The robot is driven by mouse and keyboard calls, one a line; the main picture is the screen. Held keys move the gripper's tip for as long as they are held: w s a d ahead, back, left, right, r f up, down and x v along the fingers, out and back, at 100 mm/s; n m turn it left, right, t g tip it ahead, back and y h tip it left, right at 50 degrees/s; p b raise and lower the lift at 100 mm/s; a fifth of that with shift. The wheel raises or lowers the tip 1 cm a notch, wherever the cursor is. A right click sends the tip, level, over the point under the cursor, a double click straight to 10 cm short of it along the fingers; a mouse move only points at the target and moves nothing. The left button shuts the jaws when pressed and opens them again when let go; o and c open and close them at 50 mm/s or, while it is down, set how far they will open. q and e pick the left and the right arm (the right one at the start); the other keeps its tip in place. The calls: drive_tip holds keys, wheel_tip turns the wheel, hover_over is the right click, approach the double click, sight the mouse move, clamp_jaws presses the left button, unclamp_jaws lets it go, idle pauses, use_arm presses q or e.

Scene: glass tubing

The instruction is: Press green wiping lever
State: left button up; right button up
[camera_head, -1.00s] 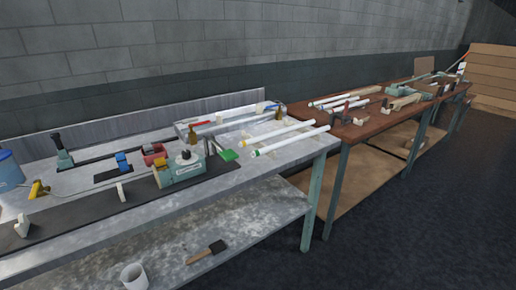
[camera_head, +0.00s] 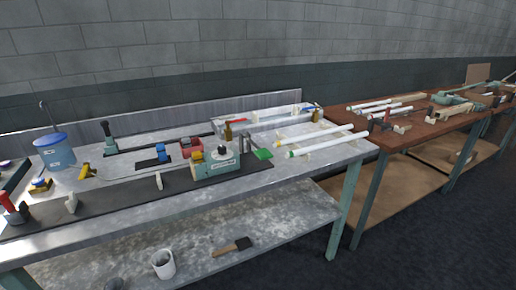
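A flat green lever pad (camera_head: 263,154) sticks out on the right side of a pale green machine (camera_head: 217,167) on the grey metal bench. It looks like the green wiping lever. The machine has a dark round knob on top and a yellow part at its left. Neither of my grippers shows in the head view, so nothing of mine is at the lever.
The grey bench (camera_head: 120,221) carries a blue-lidded container (camera_head: 55,152), a blue block (camera_head: 161,153), a red box (camera_head: 190,147) and white tubes (camera_head: 327,142). A brown table (camera_head: 424,131) stands to the right. Dark floor (camera_head: 300,262) lies in front.

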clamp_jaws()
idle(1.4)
